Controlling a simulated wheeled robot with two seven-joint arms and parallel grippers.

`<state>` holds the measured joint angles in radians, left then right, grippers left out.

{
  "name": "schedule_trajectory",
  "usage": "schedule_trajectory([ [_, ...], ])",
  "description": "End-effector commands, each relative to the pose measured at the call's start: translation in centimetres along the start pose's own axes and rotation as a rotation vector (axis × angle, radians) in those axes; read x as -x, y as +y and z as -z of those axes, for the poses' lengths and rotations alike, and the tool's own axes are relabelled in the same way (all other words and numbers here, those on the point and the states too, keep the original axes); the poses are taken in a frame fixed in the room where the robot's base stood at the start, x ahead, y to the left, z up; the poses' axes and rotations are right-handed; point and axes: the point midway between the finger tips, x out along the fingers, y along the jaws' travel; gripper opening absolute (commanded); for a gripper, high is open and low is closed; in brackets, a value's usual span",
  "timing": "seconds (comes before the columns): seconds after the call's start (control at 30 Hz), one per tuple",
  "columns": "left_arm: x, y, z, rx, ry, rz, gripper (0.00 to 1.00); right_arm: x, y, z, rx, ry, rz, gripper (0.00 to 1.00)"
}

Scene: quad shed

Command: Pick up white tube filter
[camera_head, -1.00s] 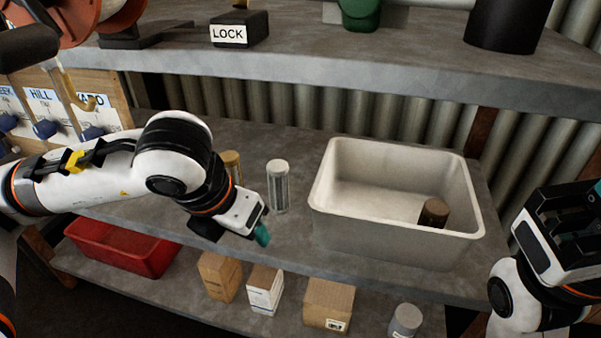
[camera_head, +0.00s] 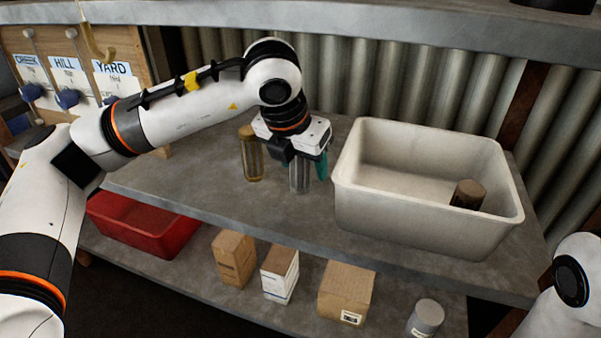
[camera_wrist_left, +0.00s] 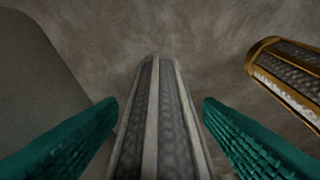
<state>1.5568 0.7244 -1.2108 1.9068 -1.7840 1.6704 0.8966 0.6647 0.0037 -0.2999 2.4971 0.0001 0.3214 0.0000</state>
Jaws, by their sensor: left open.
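The white tube filter (camera_head: 299,178) stands upright on the grey workbench. It has pale ribs with dark mesh between them, and its upper part is hidden by my left gripper in the head view. My left gripper (camera_head: 303,168) is over it from above, open, with teal fingers on either side. In the left wrist view the white tube filter (camera_wrist_left: 160,120) lies between the two fingers (camera_wrist_left: 160,125), with a gap seen on the right side; contact on the left is hard to tell. My right gripper is not in view; only part of my right arm shows at the right edge.
A yellow-brown tube filter (camera_head: 251,155) stands just left of the white one; it also shows in the left wrist view (camera_wrist_left: 288,75). A white basin (camera_head: 420,215) holding a brown cylinder (camera_head: 468,194) is close on the right. Boxes and a red tray (camera_head: 140,228) sit below.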

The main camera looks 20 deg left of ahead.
Motion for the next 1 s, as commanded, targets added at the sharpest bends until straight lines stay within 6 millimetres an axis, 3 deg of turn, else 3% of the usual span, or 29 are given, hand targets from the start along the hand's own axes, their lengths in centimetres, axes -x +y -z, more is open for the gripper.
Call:
schedule_trajectory([
  [0.3, -0.30, 0.00, 0.01, 0.001, 0.001, -0.001, 0.60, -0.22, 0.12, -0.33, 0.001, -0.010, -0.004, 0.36],
  [0.6, -0.30, -0.01, -0.01, 0.001, 0.001, -0.001, 0.11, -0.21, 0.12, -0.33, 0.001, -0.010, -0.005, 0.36],
  [1.0, 0.31, -0.01, 0.24, 0.001, 0.001, -0.001, 0.11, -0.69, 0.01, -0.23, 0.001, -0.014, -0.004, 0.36],
])
